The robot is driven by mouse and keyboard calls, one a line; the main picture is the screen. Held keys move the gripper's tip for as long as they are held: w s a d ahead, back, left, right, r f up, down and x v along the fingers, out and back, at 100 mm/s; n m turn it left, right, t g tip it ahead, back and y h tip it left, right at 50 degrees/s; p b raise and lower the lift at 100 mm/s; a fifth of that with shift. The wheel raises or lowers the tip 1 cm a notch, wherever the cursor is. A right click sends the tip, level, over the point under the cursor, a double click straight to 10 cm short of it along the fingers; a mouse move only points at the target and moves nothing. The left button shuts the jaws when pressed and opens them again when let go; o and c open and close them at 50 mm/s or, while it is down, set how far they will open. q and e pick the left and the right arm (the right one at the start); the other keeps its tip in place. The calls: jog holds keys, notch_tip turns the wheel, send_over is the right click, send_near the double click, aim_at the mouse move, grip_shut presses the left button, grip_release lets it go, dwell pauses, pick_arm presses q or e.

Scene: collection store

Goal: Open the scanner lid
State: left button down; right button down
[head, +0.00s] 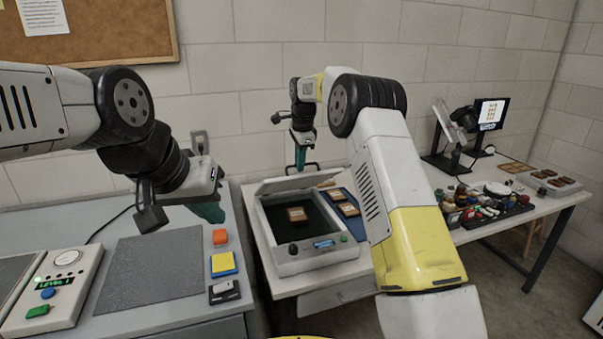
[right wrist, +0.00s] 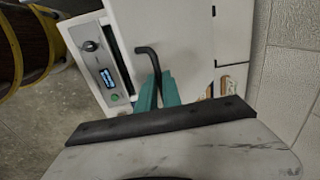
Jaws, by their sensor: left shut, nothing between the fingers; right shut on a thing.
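The scanner (head: 315,262) is a white box on the right-hand table, with a small display and a knob on its front. Its dark bed (head: 285,232) is uncovered, and a brown tile (head: 297,214) lies on it. The pale lid (head: 290,183) stands raised at the back. My right gripper (head: 301,158) is shut on the lid's black handle (right wrist: 148,54) above the back of the scanner. In the right wrist view its teal fingers (right wrist: 158,92) close around the handle, with the white lid (right wrist: 165,25) beyond. My left gripper (head: 212,213) is shut and empty over the left table.
A blue tray (head: 357,228) with brown tiles lies right of the scanner, partly behind my right arm. Further right are a rack of coloured bottles (head: 480,204) and a monitor (head: 491,113). The left table holds a grey mat (head: 150,268), a button panel (head: 55,290) and coloured blocks (head: 223,263).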

jog(key=shift+w+a+r, duration=0.2)
jog(key=shift+w+a, duration=0.05)
jog(key=shift+w, duration=0.15)
jog(key=c, duration=1.5)
grip_release()
jog(key=shift+w+f, duration=0.1)
jog(key=shift+v, duration=4.05)
